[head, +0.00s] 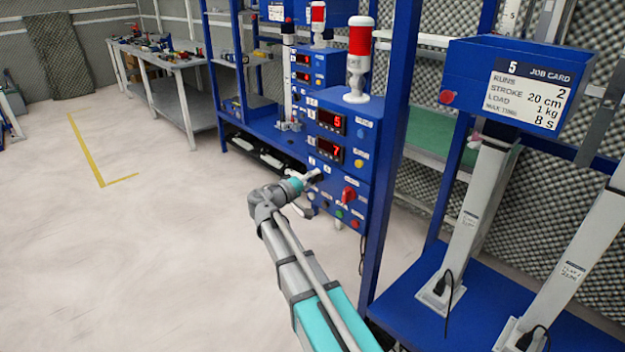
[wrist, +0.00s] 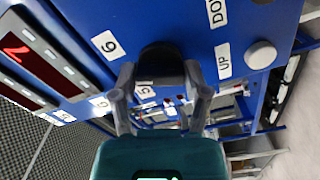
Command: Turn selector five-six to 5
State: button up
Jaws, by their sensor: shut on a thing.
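The blue control panel (head: 362,130) stands right of centre in the head view. My gripper (head: 313,176) reaches the panel's left part, below the lower red display. In the wrist view my gripper (wrist: 162,80) has its two fingers on either side of the knob, shut on it.
The displays read 5 (head: 331,122) and 7 (head: 327,149). A blue post (head: 391,150) stands right. Floor at left is clear.

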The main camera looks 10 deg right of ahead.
jog(key=n, duration=1)
dwell(0.5)
jog(key=o, duration=1.2)
jog(key=shift+c, duration=0.2)
jog(key=v, duration=1.2)
